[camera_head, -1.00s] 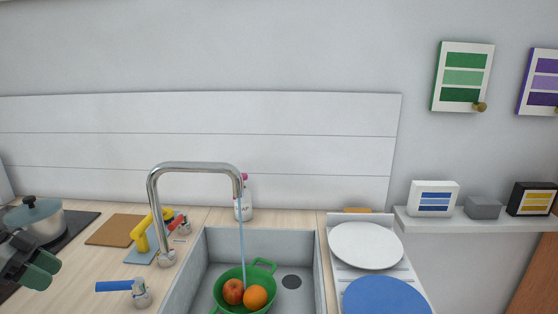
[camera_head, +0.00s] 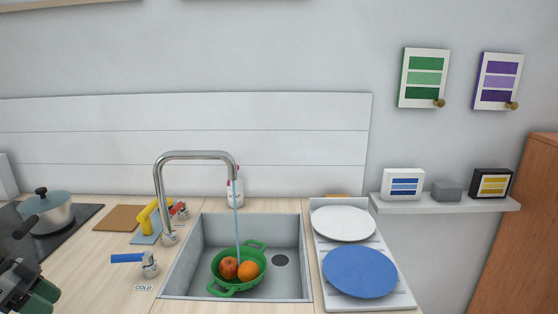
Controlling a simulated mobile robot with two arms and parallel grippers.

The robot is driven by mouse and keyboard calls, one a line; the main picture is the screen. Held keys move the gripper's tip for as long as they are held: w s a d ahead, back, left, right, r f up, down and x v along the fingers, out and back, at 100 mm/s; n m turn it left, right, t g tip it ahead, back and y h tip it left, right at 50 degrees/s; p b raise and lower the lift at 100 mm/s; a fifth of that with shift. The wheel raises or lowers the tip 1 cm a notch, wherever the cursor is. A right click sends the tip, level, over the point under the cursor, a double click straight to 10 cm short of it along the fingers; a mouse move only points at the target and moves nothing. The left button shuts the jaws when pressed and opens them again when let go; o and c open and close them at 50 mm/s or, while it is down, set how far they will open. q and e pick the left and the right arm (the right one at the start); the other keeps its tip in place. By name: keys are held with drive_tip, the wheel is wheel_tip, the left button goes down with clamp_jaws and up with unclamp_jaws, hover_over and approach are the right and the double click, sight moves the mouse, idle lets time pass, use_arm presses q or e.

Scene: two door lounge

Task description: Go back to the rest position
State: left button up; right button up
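My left gripper (camera_head: 30,292) is at the lower left edge, over the counter's left part near the stove, and is partly cut off. I cannot make out whether its fingers are apart, and no held object shows. My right gripper is not in view. In the sink (camera_head: 294,240), a green colander (camera_head: 228,286) holds a red apple (camera_head: 229,268) and an orange (camera_head: 248,271). Water runs from the chrome faucet (camera_head: 196,155) into the colander. The blue faucet lever (camera_head: 127,258) stands beside a "COLD" label (camera_head: 143,288).
A pot (camera_head: 50,213) stands on the stove at the left. A yellow tool (camera_head: 147,215) lies by the faucet. A white plate (camera_head: 343,223) and a blue plate (camera_head: 360,271) lie on the rack right of the sink. A wall shelf (camera_head: 450,206) holds small boxes.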

use_arm(q)
drive_tip(key=s+d+f+n+g+y, duration=0.1)
drive_tip(key=s+d+f+y, duration=0.1)
drive_tip(key=s+d+f, duration=0.35)
drive_tip(key=s+d+f+y, duration=0.1)
drive_tip(key=s+d+f, duration=0.1)
drive_tip(key=d+f, duration=0.6)
drive_tip(key=s+d+f+n+g+y, duration=0.1)
drive_tip(key=s+d+f+y, duration=0.1)
drive_tip(key=s+d+f, duration=0.35)
drive_tip(key=s+d+r+n+t+y, duration=0.1)
drive_tip(key=s+d+n+t, duration=0.1)
drive_tip(key=s+d+n, duration=0.3)
drive_tip(key=s+d+r+n+t+y, duration=0.1)
drive_tip(key=s+d+n+t+y, duration=0.15)
drive_tip(key=s, duration=0.45)
wheel_tip(320, 180, down, 28)
drive_tip(key=s+g, duration=0.1)
drive_tip(key=g, duration=0.1)
drive_tip(key=s+a+f, duration=0.3)
drive_tip(key=s+f, duration=1.2)
drive_tip(key=s, duration=0.1)
drive_tip(key=shift+a+g, duration=0.2)
drive_tip(key=shift+g, duration=0.25)
